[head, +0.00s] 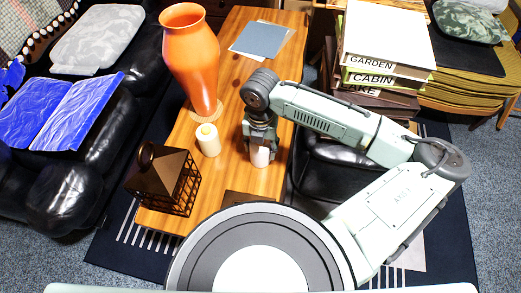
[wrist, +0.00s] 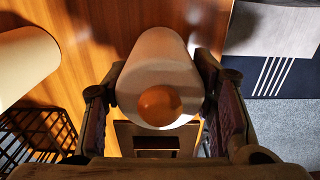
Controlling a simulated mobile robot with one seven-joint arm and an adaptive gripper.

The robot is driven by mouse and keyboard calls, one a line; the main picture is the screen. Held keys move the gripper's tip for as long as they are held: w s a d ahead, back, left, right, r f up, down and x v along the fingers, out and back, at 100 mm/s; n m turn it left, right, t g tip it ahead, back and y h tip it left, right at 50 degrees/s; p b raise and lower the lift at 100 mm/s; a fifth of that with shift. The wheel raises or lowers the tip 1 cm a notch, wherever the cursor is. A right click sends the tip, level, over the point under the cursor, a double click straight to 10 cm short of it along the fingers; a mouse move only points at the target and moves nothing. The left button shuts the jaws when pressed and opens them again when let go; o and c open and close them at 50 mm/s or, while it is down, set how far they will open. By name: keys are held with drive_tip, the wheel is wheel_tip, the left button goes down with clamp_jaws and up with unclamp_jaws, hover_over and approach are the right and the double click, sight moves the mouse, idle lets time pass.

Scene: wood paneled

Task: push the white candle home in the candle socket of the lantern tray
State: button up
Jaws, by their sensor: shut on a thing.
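The white candle (head: 260,157) is in my gripper (head: 261,150), over the wooden table. In the wrist view the candle (wrist: 158,60) sits between the two fingers (wrist: 160,90), which touch its sides. Its orange tip faces the camera. A brown piece that looks like the lantern tray (head: 243,198) shows at the table's near edge, mostly hidden by my base. I cannot tell whether the candle's lower end touches the table.
A cream candle (head: 208,140) stands left of my gripper. A dark lantern (head: 165,180) with a barred cage stands at the table's near left. A tall orange vase (head: 192,55) stands behind. Stacked books (head: 385,45) are at the right.

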drive_tip(key=shift+r+p, duration=1.75)
drive_tip(key=shift+r, duration=0.3)
